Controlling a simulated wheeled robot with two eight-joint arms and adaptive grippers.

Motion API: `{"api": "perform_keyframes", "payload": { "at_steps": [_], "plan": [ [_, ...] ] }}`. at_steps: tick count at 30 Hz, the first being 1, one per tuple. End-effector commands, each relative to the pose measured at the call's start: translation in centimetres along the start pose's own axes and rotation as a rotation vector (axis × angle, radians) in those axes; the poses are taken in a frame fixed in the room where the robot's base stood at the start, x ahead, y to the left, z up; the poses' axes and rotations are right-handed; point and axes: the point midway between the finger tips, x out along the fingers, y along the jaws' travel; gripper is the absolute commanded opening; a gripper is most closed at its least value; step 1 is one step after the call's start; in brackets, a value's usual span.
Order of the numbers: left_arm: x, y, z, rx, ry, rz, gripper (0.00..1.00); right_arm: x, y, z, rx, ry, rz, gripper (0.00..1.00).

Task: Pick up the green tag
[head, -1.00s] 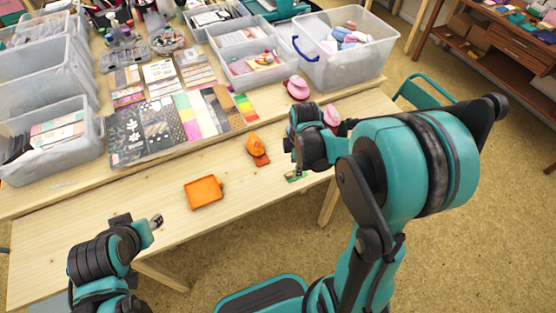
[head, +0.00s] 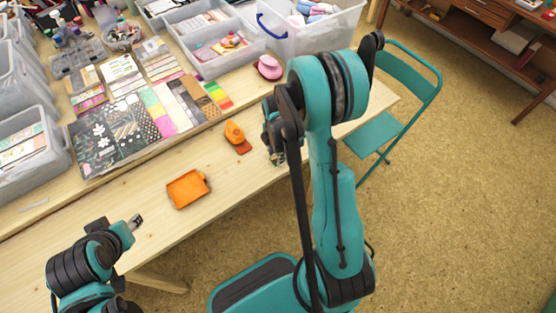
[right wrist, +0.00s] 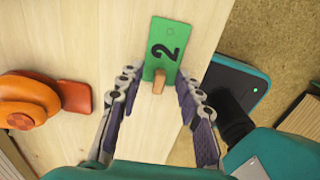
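The green tag (right wrist: 168,45) has a black number 2 and a small hole in the right wrist view. It lies near the table's edge with a small wooden piece (right wrist: 159,82) at its near end. My right gripper (right wrist: 158,76) is open, with its fingertips on either side of the tag's near end. I cannot tell whether they touch it. In the head view the right gripper (head: 274,150) is low over the table's front edge, and my arm mostly hides the tag. My left gripper (head: 136,222) is at the lower left, its fingers too small to judge.
An orange stamp (head: 235,133) stands left of the right gripper, and an orange tray (head: 187,188) lies farther left. A pink stamp (head: 268,68) is behind. Patterned papers and plastic bins fill the back. A teal chair (head: 385,130) stands right of the table.

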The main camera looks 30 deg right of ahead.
Motion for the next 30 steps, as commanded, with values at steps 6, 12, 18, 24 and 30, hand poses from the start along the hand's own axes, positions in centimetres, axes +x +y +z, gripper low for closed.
{"api": "perform_keyframes", "payload": {
  "at_steps": [6, 12, 18, 24, 30],
  "plan": [
    [-0.1, 0.0, -0.1, 0.000, 0.000, 0.000, 0.40, 0.0, 0.0, 0.0, 0.000, 0.000, 0.000, 0.33],
    [-0.1, 0.0, -0.1, 0.000, 0.000, 0.000, 0.40, 0.0, 0.0, 0.0, 0.000, 0.000, 0.000, 0.00],
    [-0.1, 0.0, -0.1, 0.000, 0.000, 0.000, 0.40, 0.0, 0.0, 0.0, 0.000, 0.000, 0.000, 0.00],
    [-0.3, 0.0, -0.2, 0.000, 0.000, 0.000, 0.40, -0.5, 0.0, 0.0, 0.000, 0.000, 0.000, 0.00],
    [-1.4, 0.0, -1.0, 0.000, 0.000, 0.000, 0.40, -3.0, 0.0, 0.0, 0.000, 0.000, 0.000, 0.00]
  ]
}}
